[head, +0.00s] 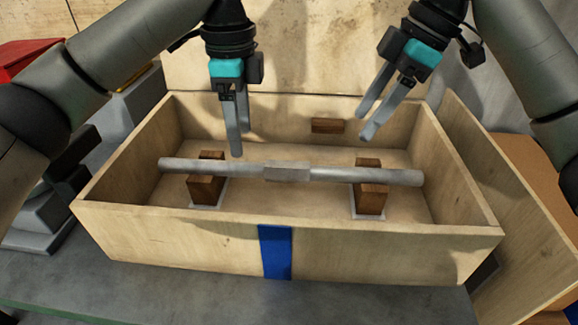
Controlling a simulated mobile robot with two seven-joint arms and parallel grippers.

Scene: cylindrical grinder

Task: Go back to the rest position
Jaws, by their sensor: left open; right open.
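My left gripper (233,148) points down over the left half of the open wooden box (180,232), with its fingertips just behind the grey metal shaft (235,166). My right gripper (365,127) is tilted, above the back right part of the box, and is open and empty. The left one is open too and holds nothing. The shaft lies level across two brown wooden blocks, a left block (204,192) and a right block (369,201), inside the box. It has a thicker square section in its middle.
A small brown block (327,125) is at the box's back wall. A blue strip (275,252) marks the front wall. A wooden panel (520,235) leans at the right, and grey machine parts (50,205) stand at the left. The grey table (200,300) is clear in front.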

